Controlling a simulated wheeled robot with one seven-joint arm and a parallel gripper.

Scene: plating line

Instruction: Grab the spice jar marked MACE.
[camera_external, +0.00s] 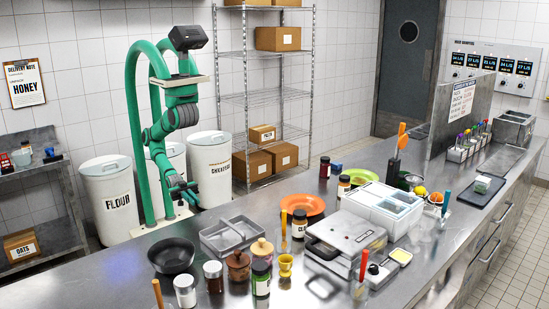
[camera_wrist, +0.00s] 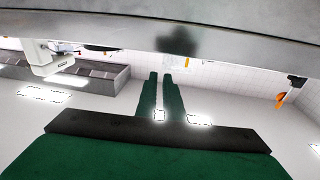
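Several spice jars stand on the steel counter in the external view, and I cannot read MACE on any of them. A green-labelled jar (camera_external: 261,278), a white-labelled jar (camera_external: 184,291) and a dark-lidded jar (camera_external: 213,277) stand at the front. Another jar (camera_external: 299,224) stands by the orange plate, and two more, a pale-labelled jar (camera_external: 343,188) and a dark red jar (camera_external: 324,168), stand farther back. No jar is clear in the wrist view.
An orange plate (camera_external: 303,206) lies behind. Flour (camera_external: 108,193) and other bins stand beyond.

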